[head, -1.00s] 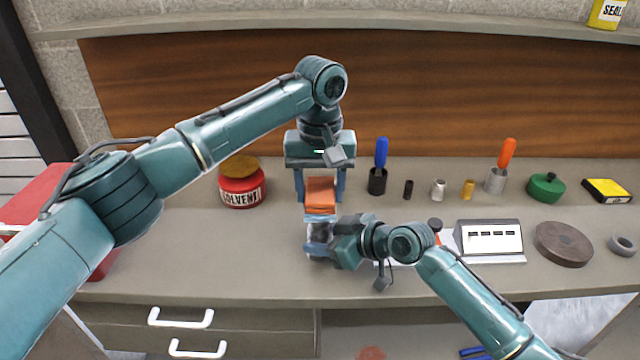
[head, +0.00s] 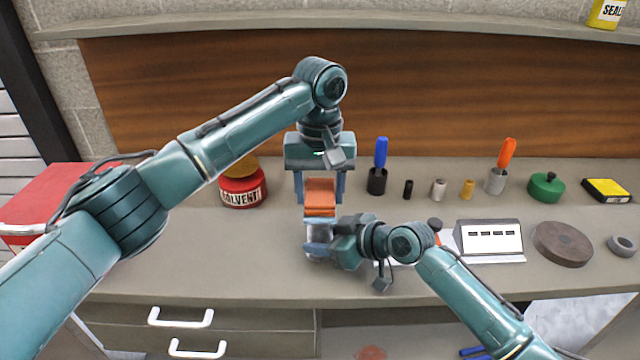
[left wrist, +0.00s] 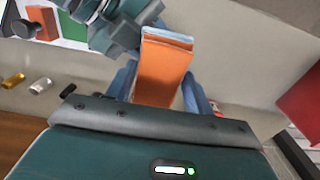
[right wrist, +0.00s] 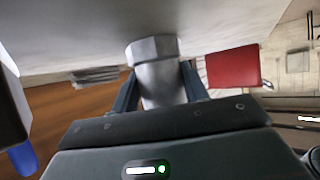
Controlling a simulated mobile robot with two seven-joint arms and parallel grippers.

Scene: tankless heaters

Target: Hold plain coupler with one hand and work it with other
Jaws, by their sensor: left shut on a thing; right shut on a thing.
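The plain coupler (right wrist: 160,80) shows in the right wrist view as a pale grey cylinder with a wider, faceted end. My right gripper (head: 318,241) is shut on it and holds it near the bench's front, partly hidden by the fingers in the head view. My left gripper (head: 320,200) points down from above and is shut on an orange folded pad (head: 320,186). The pad also shows in the left wrist view (left wrist: 163,75), with a light blue far edge. The pad's lower end is close above the coupler; I cannot tell whether they touch.
On the bench (head: 260,270) a red solvent jar (head: 241,190) stands to the left. A blue-handled tool in a dark cup (head: 377,181), several small cylinders, a white panel box (head: 488,238) and a brown disc (head: 563,244) stand to the right. A red box (head: 60,190) is at far left.

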